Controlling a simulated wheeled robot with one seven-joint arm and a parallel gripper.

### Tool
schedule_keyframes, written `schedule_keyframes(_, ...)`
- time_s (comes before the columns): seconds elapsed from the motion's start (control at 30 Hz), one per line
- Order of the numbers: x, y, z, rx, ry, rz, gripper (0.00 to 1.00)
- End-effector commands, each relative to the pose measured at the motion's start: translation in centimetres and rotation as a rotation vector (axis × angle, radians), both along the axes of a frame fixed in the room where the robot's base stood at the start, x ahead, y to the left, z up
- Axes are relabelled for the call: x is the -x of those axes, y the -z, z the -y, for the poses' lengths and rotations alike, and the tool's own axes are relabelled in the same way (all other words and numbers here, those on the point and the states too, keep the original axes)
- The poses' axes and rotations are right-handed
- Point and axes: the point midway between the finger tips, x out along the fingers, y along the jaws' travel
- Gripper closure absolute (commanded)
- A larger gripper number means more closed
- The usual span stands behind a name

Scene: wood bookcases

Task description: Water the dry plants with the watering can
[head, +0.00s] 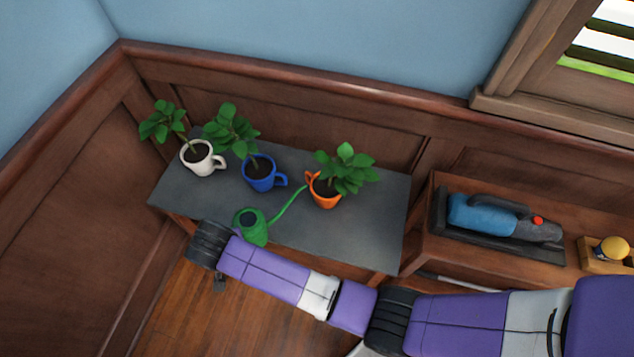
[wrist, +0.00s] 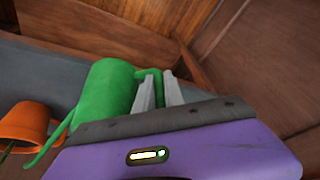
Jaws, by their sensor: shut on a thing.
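The green watering can (head: 252,224) is at the front edge of the grey tabletop, its long spout pointing right toward the orange mug. In the wrist view the can (wrist: 106,90) is beside my gripper (wrist: 160,90), whose two fingers are shut on its handle. In the head view my arm hides the gripper. Three leafy green plants stand in mugs on the table: a white mug (head: 198,158) at left, a blue mug (head: 260,174) in the middle and an orange mug (head: 325,190) at right. The spout tip is near the orange mug, which also shows in the wrist view (wrist: 28,122).
The grey table (head: 365,235) stands against panelled wood walls in a corner. To its right is a wooden shelf unit (head: 450,253) holding a blue and grey tool (head: 490,213) and a yellow-topped item (head: 612,248). My arm crosses in front of the table.

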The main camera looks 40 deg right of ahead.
Motion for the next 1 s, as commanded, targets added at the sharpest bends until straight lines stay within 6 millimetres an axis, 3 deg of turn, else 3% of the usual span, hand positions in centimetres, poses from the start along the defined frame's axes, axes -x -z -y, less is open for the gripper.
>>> schedule_keyframes(0.27,-0.1,1.8,-0.5,0.094,-0.002,-0.009,1.00)
schedule_keyframes(0.77,-0.1,-3.0,-0.5,0.108,0.001,-0.011,1.00)
schedule_keyframes(1.0,-0.1,-3.1,-0.5,0.108,-0.001,-0.011,1.00)
